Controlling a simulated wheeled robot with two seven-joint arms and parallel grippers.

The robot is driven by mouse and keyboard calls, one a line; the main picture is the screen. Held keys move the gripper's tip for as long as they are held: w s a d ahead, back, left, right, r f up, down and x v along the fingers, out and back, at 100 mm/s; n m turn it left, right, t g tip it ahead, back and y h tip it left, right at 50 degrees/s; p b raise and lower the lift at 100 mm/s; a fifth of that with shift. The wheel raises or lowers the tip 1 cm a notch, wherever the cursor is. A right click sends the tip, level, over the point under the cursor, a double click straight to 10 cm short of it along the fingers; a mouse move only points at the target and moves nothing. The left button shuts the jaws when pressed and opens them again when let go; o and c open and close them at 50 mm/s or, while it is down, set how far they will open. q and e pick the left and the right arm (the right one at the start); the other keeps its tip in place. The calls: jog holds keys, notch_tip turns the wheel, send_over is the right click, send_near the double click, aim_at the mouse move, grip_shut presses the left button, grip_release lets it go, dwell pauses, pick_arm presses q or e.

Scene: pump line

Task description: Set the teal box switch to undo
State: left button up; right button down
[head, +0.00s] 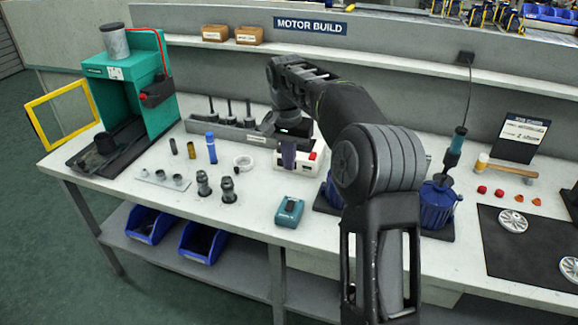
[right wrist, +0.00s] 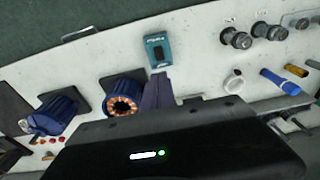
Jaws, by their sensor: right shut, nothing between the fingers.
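The small teal box (head: 289,211) stands on the bench near its front edge, with a dark patch on its top. It also shows in the right wrist view (right wrist: 158,50), where the patch looks like a dark switch; its lettering and setting are too small to read. My right gripper (head: 289,166) is shut and empty, pointing down behind the teal box and apart from it in the head view. In the right wrist view its dark purple fingers (right wrist: 159,78) end just below the box's edge in the picture. My left gripper is not in view.
A white box with a red button (head: 311,156) is close behind my right fingers. Blue motor housings (head: 437,205) stand to the right, partly behind my arm. Dark fittings (head: 228,189) and a white ring (head: 243,162) are to the left. The bench around the teal box is clear.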

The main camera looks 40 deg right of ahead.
aim_at(291, 203)
jog(key=s+a+b, duration=0.1)
jog(key=b, duration=0.2)
jog(key=shift+a+h, duration=0.1)
jog(key=shift+h, duration=0.3)
jog(key=f, duration=0.4)
jog(key=w+d+f+p, duration=0.1)
jog(key=f, duration=0.4)
jog(key=d+f, duration=0.1)
jog(key=f, duration=0.3)
jog(key=shift+w+d+f, duration=0.1)
jog(key=shift+w+f, duration=0.2)
jog(key=shift+f, duration=0.1)
